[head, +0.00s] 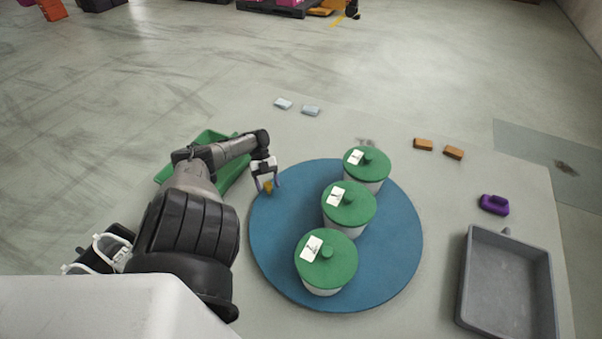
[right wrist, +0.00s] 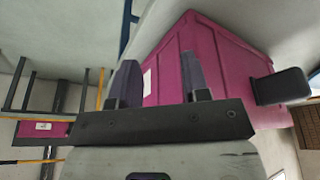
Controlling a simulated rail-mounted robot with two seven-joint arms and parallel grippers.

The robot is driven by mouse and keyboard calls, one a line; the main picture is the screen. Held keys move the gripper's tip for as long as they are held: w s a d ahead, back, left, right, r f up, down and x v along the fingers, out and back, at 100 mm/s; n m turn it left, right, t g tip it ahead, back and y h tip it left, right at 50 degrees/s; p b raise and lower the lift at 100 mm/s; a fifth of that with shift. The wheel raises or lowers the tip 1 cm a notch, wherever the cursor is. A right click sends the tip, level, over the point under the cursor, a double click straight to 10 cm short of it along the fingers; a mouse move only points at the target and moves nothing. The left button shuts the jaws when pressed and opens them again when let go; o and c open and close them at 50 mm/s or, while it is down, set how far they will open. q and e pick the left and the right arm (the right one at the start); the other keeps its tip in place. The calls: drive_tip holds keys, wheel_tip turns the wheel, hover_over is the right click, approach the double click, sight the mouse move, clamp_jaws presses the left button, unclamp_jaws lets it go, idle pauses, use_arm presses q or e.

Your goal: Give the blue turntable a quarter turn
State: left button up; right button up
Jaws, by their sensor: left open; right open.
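The blue turntable (head: 390,250) is a flat round disc on the grey table. A small yellow-brown peg (head: 268,187) shows at the turntable's left rim. My left gripper (head: 266,184) is open, with its fingers around or just above this peg; I cannot tell if they touch it. My right gripper (right wrist: 157,85) is open and empty in the right wrist view, away from the table.
A green bin (head: 205,160) lies behind my left arm. A grey tray (head: 508,285) and a purple item (head: 494,204) are at the right. A magenta crate (right wrist: 210,65) is beyond my right gripper.

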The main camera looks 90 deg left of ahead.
use_arm(q)
drive_tip(key=b+v, duration=0.1)
drive_tip(key=v, duration=1.2)
drive_tip(key=shift+a+r+b, duration=0.2)
drive_tip(key=shift+a+b, duration=0.05)
drive_tip(key=shift+b, duration=0.1)
